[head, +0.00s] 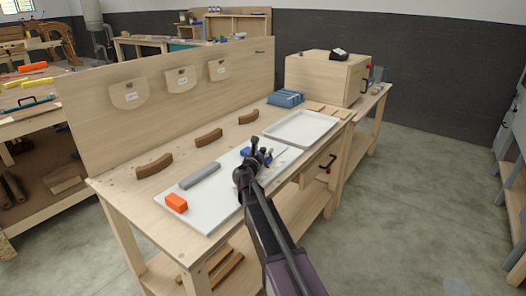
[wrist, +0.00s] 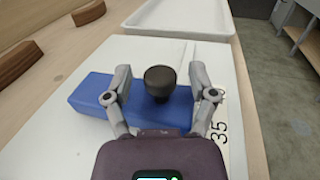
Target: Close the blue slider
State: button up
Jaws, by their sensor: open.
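The blue slider (wrist: 90,97) lies on a white board (wrist: 52,140) and has a round black knob (wrist: 160,80) standing up from it. In the wrist view my gripper (wrist: 160,76) is open, with one finger to the left of the knob and one to the right. I see a gap between each finger and the knob. In the head view my gripper (head: 261,150) is over the blue slider (head: 246,152) and hides part of it. Part of a printed number shows on the board by the right finger.
A grey bar (head: 200,175) and an orange block (head: 176,203) are at the board's left. A white tray (head: 301,127) lies just beyond the board. Several curved brown wooden pieces (head: 155,165) line the bench's back. A blue item (head: 286,98) and a wooden cabinet (head: 318,78) stand farther right.

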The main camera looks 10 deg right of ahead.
grip_shut()
jog(key=shift+w+d, duration=2.5)
jog(key=shift+d, duration=0.3)
grip_release()
jog(key=shift+d, duration=0.1)
jog(key=shift+s+a, duration=0.1)
jog(key=shift+a, duration=0.1)
jog(key=v, duration=1.1)
jog(key=shift+s+a, duration=0.1)
jog(key=shift+s, duration=0.25)
jog(key=shift+s+f, duration=0.1)
